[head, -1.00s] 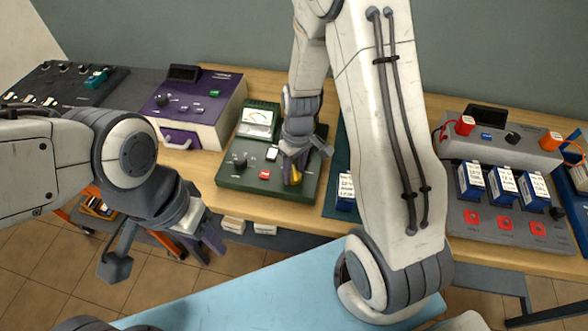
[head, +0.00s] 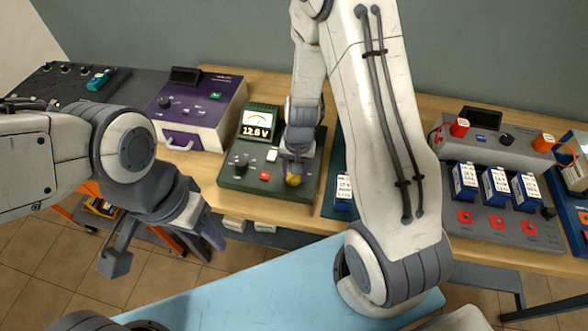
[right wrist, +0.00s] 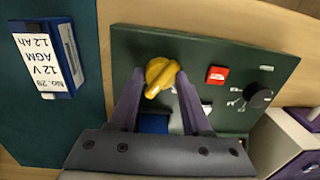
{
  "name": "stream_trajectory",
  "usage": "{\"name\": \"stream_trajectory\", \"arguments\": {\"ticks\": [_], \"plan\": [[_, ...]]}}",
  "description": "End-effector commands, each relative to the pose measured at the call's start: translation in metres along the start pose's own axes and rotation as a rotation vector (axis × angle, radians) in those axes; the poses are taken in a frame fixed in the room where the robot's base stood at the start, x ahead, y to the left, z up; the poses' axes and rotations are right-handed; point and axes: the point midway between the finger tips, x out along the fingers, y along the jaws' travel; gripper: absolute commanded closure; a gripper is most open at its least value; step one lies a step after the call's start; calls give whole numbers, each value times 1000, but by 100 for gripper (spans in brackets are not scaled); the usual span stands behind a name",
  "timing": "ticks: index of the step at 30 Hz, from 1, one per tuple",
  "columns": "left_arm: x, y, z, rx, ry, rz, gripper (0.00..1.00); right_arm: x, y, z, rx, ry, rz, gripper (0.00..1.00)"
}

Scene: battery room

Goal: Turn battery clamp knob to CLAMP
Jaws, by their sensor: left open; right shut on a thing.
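The yellow clamp knob (head: 293,180) is on the front right part of the dark green tester (head: 228,178). In the right wrist view the knob (right wrist: 160,76) has its handle slanting to the lower left. My right gripper (head: 295,170) is over it from above, its two fingers (right wrist: 161,82) shut on the knob. A blue block (right wrist: 153,123) shows between the fingers, partly hidden by my gripper. The tester's meter (head: 257,122) reads 12.6 V. My left gripper (head: 165,247) is open and empty, in front of the bench. The knob's label cannot be read.
A purple unit (head: 205,115) stands left of the tester. A red button (right wrist: 217,75) and a black knob (right wrist: 258,95) are also on the tester. A labelled battery (head: 344,190) stands just right. Several blue batteries (head: 495,184) stand further right at a grey charger (head: 490,148).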

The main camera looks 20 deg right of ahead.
Motion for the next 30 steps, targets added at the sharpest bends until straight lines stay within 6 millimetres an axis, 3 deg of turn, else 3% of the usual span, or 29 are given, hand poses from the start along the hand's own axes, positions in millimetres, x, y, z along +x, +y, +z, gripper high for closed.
{"name": "stream_trajectory", "arguments": {"ticks": [12,30], "plan": [[-13,1,-1,-1,0,0,50,-2,-1,-1,223,19,-2,100],[-14,1,-1,-1,0,0,50,-1,-1,-2,269,24,-3,100]]}}
